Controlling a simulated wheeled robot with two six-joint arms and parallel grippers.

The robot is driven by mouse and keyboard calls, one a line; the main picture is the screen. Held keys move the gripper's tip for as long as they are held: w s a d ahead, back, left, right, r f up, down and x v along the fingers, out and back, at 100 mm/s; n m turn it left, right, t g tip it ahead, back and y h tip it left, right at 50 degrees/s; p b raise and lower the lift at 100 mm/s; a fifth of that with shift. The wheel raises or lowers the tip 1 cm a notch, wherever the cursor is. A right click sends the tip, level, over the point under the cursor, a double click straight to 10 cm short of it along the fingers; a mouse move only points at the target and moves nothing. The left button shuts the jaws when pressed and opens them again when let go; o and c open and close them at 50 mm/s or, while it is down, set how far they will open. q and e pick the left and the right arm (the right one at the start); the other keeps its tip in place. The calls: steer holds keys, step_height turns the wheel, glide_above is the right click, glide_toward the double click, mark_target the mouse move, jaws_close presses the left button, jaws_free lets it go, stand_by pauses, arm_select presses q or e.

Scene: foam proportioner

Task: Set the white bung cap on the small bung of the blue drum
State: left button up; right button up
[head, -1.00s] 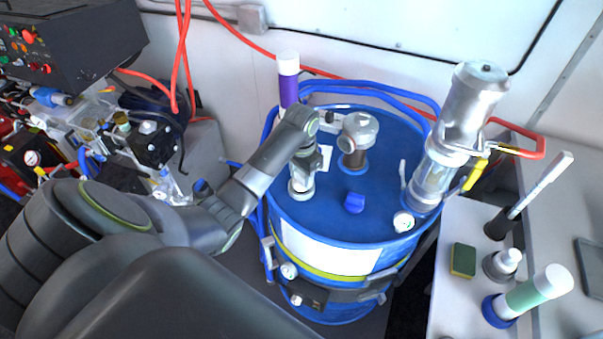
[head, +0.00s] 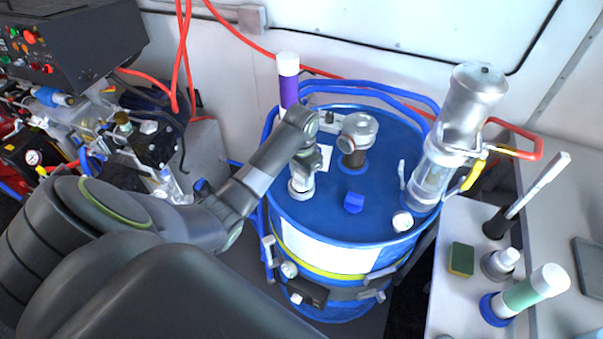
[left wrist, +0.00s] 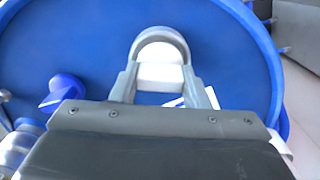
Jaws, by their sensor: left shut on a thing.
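The blue drum (head: 325,225) stands in the middle of the head view. My left gripper (head: 301,186) points down at the left front part of its lid and is shut on the white bung cap. In the left wrist view the white cap (left wrist: 160,74) sits between the two fingers (left wrist: 165,88), with a grey rounded rim (left wrist: 160,36) curving around its far side. The blue lid (left wrist: 95,40) lies beneath. The small bung cannot be made out under the cap and gripper. I cannot tell whether the cap touches it. My right gripper is not in view.
On the lid stand a brown and grey fitting (head: 357,140), a blue plug (head: 354,202) and a tall clear cylinder (head: 455,130). A purple tube (head: 288,85) rises behind my gripper. A side shelf at right holds a sponge (head: 461,259) and a green bottle (head: 525,292).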

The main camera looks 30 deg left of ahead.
arm_select(q)
steer(key=shift+f, duration=0.55)
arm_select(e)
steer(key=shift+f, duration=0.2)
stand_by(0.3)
arm_select(q)
steer(key=o, duration=0.7)
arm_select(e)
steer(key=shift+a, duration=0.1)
